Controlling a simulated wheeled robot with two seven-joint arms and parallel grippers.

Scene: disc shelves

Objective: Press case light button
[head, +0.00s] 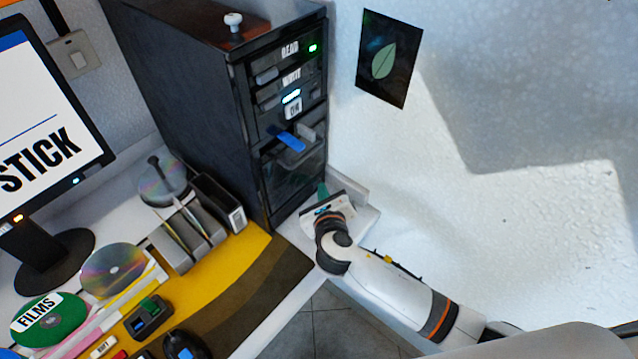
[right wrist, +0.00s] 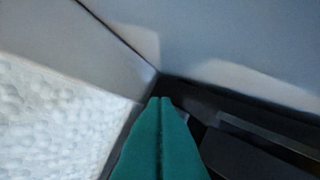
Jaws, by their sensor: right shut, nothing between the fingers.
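A black computer case (head: 190,110) stands on the desk at top centre in the head view. Its front carries READ, WRIT and ON labels, a small green light (head: 312,48), a lit white-blue strip (head: 291,97) and a blue part (head: 292,141) sticking out lower down. I cannot tell which part is the case light button. My right gripper (head: 322,191) is low by the case's front lower right corner, below the blue part. Its teal fingers (right wrist: 161,115) are together and empty in the right wrist view. Whether they touch the case is unclear. My left gripper is out of view.
A white knob (head: 233,22) stands on top of the case. A monitor (head: 40,120), discs (head: 113,270), a grey rack (head: 190,235) and small gadgets (head: 148,318) crowd the desk at left. A leaf poster (head: 388,59) hangs on the bare wall at right.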

